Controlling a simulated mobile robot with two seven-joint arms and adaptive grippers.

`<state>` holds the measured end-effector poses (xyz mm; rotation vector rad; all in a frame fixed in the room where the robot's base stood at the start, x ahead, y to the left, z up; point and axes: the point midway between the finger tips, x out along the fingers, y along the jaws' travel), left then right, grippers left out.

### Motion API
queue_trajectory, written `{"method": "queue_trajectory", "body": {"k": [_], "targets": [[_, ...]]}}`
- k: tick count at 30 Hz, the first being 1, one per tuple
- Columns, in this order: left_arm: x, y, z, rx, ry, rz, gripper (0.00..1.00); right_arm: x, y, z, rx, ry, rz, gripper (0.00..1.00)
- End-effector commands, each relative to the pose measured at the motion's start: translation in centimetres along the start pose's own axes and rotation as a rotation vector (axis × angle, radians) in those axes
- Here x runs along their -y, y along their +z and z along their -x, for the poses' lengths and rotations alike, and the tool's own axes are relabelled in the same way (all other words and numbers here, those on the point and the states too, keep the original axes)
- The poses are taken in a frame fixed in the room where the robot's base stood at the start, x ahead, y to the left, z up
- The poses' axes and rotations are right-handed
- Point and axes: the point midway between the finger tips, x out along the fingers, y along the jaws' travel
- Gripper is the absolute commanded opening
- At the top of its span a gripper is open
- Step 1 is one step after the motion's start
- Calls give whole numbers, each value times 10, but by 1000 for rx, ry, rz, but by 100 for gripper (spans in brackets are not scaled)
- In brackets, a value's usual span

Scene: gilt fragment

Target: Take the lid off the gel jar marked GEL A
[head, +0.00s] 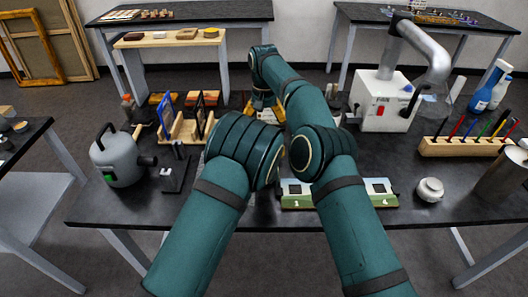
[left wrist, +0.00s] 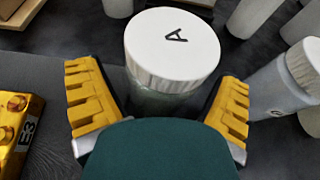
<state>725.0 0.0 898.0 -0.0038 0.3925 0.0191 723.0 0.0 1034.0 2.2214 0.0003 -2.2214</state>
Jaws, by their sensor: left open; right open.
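The GEL A jar (left wrist: 158,103) stands upright in the left wrist view, with a white ribbed lid (left wrist: 172,45) on it marked "A". My left gripper (left wrist: 157,75) is open, its yellow fingers on either side of the jar. I see gaps between the fingers and the lid; contact lower down is hidden by a dark green part of mine. In the head view the left hand and this jar are mostly hidden behind my arms. My right gripper (head: 262,101) is over the far middle of the table, partly hidden by its arm; nothing shows held in it.
A second white-capped jar (left wrist: 278,90) stands close on the right in the left wrist view. A gold block (left wrist: 18,130) lies at left. In the head view, a numbered tray (head: 297,202), a fan unit (head: 385,103), a pen rack (head: 460,147) and a grey kettle-like pot (head: 118,162) surround my arms.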

Motion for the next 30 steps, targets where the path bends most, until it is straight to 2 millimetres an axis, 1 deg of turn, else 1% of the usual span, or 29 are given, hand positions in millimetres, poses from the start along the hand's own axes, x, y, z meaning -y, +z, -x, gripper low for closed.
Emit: {"method": "queue_trajectory", "body": {"k": [2, 3, 5, 6, 9, 11, 12, 17, 20, 27, 30], "targets": [[0, 0, 0, 0, 0, 0, 92, 0, 0, 0, 0, 0, 0, 82], [0, 0, 0, 0, 0, 0, 80, 0, 0, 0, 0, 0, 0, 82], [0, 0, 0, 0, 0, 0, 59, 0, 0, 0, 0, 0, 0, 82], [0, 0, 0, 0, 0, 0, 45, 0, 0, 0, 0, 0, 0, 82], [0, 0, 0, 0, 0, 0, 12, 0, 0, 0, 0, 0, 0, 82], [0, 0, 0, 0, 0, 0, 12, 0, 0, 0, 0, 0, 0, 82], [0, 0, 0, 0, 0, 0, 0, 0, 0, 0, 0, 0, -1, 82], [0, 0, 0, 0, 0, 0, 0, 0, 0, 0, 0, -1, -63, 82], [0, 0, 0, 0, 0, 0, 0, 0, 0, 0, 1, -2, -176, 82], [0, 0, 0, 0, 0, 0, 0, 0, 0, 1, 2, -1, -532, 82], [0, 0, 0, 0, 0, 0, 0, 0, 0, 2, 2, -1, -650, 82]]}}
